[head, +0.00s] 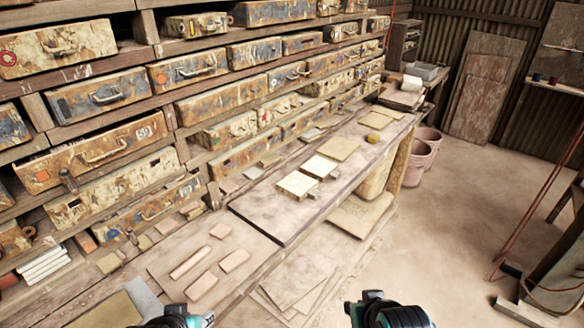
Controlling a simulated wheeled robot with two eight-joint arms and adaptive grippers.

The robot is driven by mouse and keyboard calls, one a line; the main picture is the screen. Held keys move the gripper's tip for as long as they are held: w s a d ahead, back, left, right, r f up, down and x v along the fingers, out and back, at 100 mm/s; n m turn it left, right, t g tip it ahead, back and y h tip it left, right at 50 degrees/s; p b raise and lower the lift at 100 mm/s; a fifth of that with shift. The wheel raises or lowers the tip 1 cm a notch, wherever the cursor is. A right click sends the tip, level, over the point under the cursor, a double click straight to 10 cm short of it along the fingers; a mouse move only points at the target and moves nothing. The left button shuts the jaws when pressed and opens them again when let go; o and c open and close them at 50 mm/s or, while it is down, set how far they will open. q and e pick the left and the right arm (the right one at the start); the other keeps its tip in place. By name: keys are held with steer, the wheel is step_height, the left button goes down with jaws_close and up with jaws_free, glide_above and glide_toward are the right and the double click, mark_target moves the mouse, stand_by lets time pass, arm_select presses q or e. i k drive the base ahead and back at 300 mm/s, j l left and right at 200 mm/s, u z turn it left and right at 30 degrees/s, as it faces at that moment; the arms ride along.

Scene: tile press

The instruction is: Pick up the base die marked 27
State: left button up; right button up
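Many worn, paint-chipped metal dies with loop handles lie in the wooden rack along the left. One large die (95,153) in a lower row has a small round white mark, perhaps a number. No mark reading 27 can be made out on any die at this size. My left gripper (185,318) shows only in part at the bottom edge, below the bench and rack. My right gripper (382,312) shows in part at the bottom centre, over the floor. Neither is near a die, and their fingers cannot be made out.
A long wooden bench (262,208) runs along the rack, with pale square tiles (297,185) and a yellowish lump (373,138) on it. Terracotta pieces (203,285) lie at the near left. Pink buckets (418,165) stand behind. The floor (450,235) at right is mostly clear.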

mark_target(320, 169)
steer(key=i+l+u, duration=0.35)
steer(key=l+u, duration=0.15)
steer(key=l, duration=0.2)
steer(key=i+l+u, duration=0.25)
steer(key=l, duration=0.15)
steer(key=i+l, duration=0.15)
steer(key=l, duration=0.35)
steer(key=i+l+u, duration=0.1)
steer(key=l, duration=0.35)
steer(key=i+l, duration=0.15)
steer(key=l, duration=0.35)
steer(key=i+l, duration=0.1)
steer(key=l, duration=0.4)
steer(key=i+l+u, duration=0.1)
steer(key=l, duration=0.4)
steer(key=i+l, duration=0.1)
steer(key=l, duration=0.4)
steer(key=i+l+u, duration=0.1)
steer(key=l, duration=0.4)
